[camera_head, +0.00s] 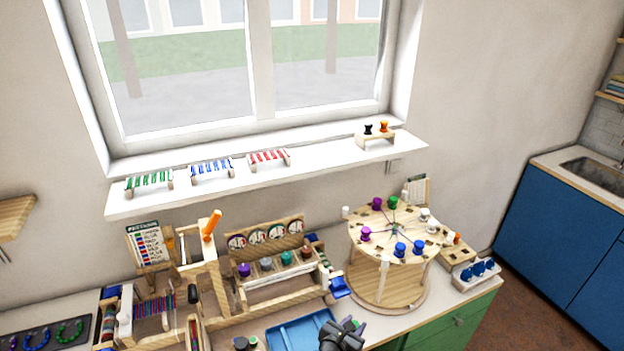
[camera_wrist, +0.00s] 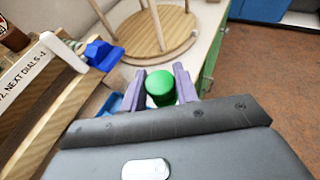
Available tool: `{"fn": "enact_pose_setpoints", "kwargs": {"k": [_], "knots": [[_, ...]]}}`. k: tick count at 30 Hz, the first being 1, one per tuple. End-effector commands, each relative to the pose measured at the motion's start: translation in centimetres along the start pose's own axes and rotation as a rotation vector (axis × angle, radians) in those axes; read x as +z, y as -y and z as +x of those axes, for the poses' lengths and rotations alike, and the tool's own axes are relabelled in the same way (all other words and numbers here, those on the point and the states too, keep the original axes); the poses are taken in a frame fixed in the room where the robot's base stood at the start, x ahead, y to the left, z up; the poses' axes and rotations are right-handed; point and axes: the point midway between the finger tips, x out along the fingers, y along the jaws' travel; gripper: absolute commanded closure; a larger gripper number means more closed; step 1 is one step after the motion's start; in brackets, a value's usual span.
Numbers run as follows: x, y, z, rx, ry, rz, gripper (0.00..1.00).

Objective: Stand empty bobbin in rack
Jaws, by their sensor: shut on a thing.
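My gripper (camera_wrist: 159,80) is shut on a green bobbin (camera_wrist: 160,88), its round top between the two purple fingers in the wrist view. In the head view my gripper (camera_head: 352,326) is at the bottom centre, in front of the round wooden stand; the bobbin cannot be made out there. I cannot tell whether the bobbin is empty. Possible racks are the small wooden stand (camera_head: 362,140) on the sill with a black and an orange bobbin, and the pale rack (camera_head: 464,285) at right with blue bobbins.
The two-tier round stand (camera_head: 377,221) carries purple, blue, white and green bobbins. A holed wooden block (camera_head: 459,255) is at its right. A blue tray (camera_head: 285,335) lies left of my gripper. Wooden dial and jar units (camera_head: 262,295) fill the bench's left. The floor at right is clear.

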Motion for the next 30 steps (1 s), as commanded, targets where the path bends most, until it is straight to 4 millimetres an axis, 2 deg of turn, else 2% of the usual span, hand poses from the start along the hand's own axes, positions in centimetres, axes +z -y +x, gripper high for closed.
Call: {"fn": "enact_pose_setpoints", "kwargs": {"k": [3, 12, 22, 30], "knots": [[-1.0, -0.2, 1.4, 0.061, -0.001, -0.019, 0.93], [-1.4, -0.8, 4.4, 0.231, -0.001, -0.090, 0.93], [0.2, -0.8, 7.3, 0.437, 0.001, -0.177, 0.93], [1.7, -0.8, 7.6, 0.553, 0.000, -0.229, 0.93]]}}
